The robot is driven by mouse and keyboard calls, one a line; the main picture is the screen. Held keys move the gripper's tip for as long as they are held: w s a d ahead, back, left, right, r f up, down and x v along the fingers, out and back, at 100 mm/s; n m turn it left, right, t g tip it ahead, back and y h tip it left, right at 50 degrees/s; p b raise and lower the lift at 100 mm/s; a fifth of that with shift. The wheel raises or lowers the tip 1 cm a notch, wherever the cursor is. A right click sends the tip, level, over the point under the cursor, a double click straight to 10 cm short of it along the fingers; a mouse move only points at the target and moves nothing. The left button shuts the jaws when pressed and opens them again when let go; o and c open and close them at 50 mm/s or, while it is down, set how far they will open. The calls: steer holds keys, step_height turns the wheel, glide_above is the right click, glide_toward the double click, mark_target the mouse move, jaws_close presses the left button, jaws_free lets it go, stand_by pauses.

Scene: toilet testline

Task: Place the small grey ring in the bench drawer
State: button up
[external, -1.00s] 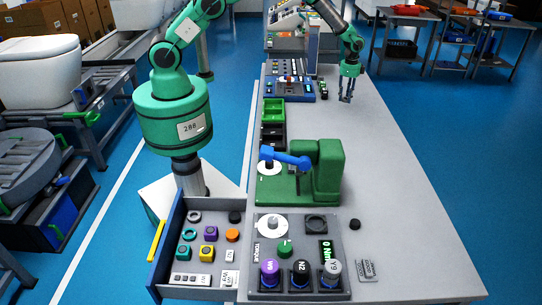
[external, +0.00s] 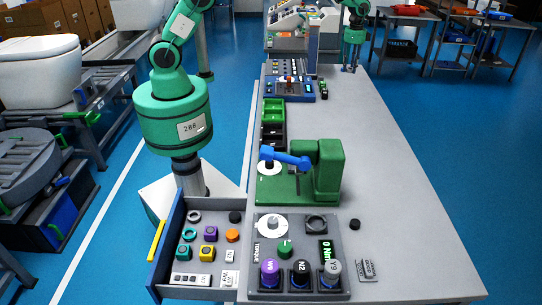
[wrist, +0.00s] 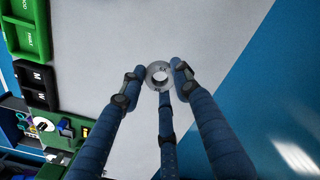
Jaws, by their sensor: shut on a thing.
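The small grey ring (wrist: 151,70) is held between the dark blue fingertips of my gripper (wrist: 158,67) in the wrist view. In the external view my gripper (external: 350,69) is small, near the far end of the bench, and the ring cannot be made out there. The bench drawer (external: 188,266) is open at the near left, far from my gripper. Another grey ring (external: 189,216) lies in it with several coloured pieces.
A green press with a blue lever (external: 327,172) stands mid-bench, between my gripper and the drawer end. Green and black bins (external: 273,106) line the left edge. A test panel (external: 328,286) is beside the drawer. The bench's right side (external: 400,190) is mostly clear.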

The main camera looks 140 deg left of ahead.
step_height(320, 180, up, 2)
steer(key=w+d+r+m, duration=0.1)
steer(key=w+d, duration=0.5)
steer(key=d, duration=0.4)
steer(key=w+d+m+b, duration=0.1)
steer(key=w+d, duration=0.5)
steer(key=d, duration=0.5)
steer(key=w+d+r+m, duration=0.1)
steer(key=w+d, duration=0.5)
steer(key=d, duration=0.4)
steer(key=d+m+b, duration=0.2)
steer(key=d+m, duration=0.2)
steer(key=d, duration=2.8)
steer(key=s+d+f+m+b, duration=0.1)
steer(key=s+d+m, duration=0.1)
steer(key=s+d, duration=0.8)
steer(key=s+d+f+m, duration=0.15)
steer(key=s+d, duration=0.45)
steer(key=d, duration=0.8)
step_height(320, 180, down, 27)
steer(key=shift+d, duration=0.15)
